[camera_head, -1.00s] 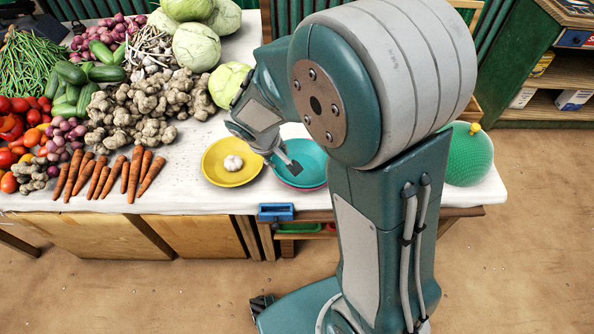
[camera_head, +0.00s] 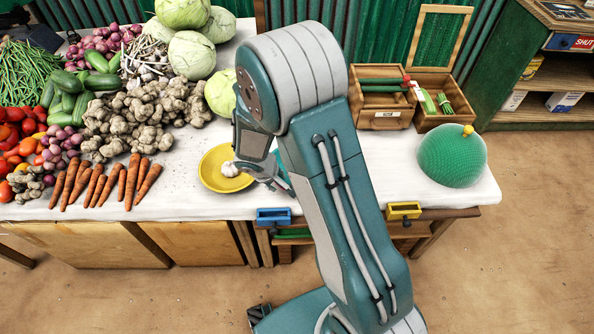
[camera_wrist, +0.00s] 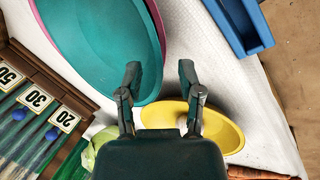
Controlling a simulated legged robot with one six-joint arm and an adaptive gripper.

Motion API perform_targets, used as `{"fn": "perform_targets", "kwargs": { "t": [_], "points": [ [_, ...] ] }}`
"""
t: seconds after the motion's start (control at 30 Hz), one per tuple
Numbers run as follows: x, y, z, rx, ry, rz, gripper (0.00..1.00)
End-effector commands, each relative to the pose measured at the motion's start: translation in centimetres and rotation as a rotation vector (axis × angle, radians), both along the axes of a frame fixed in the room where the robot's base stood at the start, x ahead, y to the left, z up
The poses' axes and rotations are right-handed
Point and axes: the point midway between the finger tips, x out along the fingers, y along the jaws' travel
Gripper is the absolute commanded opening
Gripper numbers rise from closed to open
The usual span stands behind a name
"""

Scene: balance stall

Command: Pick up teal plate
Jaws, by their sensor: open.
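The teal plate (camera_wrist: 112,35) lies on a pink plate (camera_wrist: 158,50) in the wrist view, with a pink rim showing around it. In the head view my arm hides most of the teal plate, and only a sliver (camera_head: 283,178) shows. My gripper (camera_wrist: 160,72) is open and empty, its two fingers pointing toward the plates, near the teal plate's edge. In the head view my gripper (camera_head: 270,185) is partly hidden, between the yellow plate and the teal sliver. The yellow plate (camera_head: 212,178) holds a garlic bulb (camera_head: 230,169).
Carrots (camera_head: 100,187), ginger and other vegetables fill the table's left side. A green dome (camera_head: 452,157) and an open wooden box (camera_head: 383,118) stand on the right. A blue tray (camera_head: 274,215) and a yellow one (camera_head: 404,210) are at the front edge.

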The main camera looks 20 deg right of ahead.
Motion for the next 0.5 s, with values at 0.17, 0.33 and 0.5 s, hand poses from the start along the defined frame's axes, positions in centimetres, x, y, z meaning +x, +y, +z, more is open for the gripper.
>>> {"fn": "perform_targets", "kwargs": {
  "t": [0.17,0.33,0.5],
  "points": [
    [0.17,-0.5,-1.17,0.002,0.001,-0.001,0.48],
    [0.18,-0.43,-1.16,0.002,-0.001,-0.001,0.48],
    [0.18,-0.4,-1.15,0.001,0.0,-0.001,0.0]
  ]
}}
